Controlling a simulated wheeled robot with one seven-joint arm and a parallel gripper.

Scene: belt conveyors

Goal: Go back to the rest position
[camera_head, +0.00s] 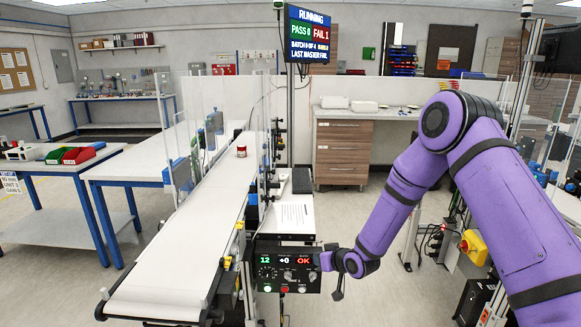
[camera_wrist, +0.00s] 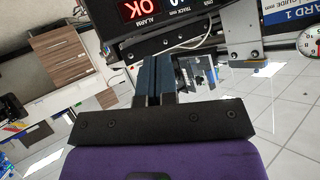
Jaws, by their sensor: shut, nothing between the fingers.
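My purple arm (camera_head: 408,185) reaches in from the right, bent at the elbow. My gripper (camera_head: 323,261) is at the right side of the black control box (camera_head: 285,270) beside the belt, close to the box's face; I cannot tell whether it touches. In the wrist view my gripper (camera_wrist: 154,60) has its two dark fingers together with nothing between them. The box also shows in the wrist view (camera_wrist: 150,20), tilted, with a red "OK" display. In the head view its display reads 12, +0 and OK, and a green lamp is lit.
Clear guard panels and a post with a monitor (camera_head: 308,34) stand by the belt. A yellow-and-red button box (camera_head: 473,246) is below my arm.

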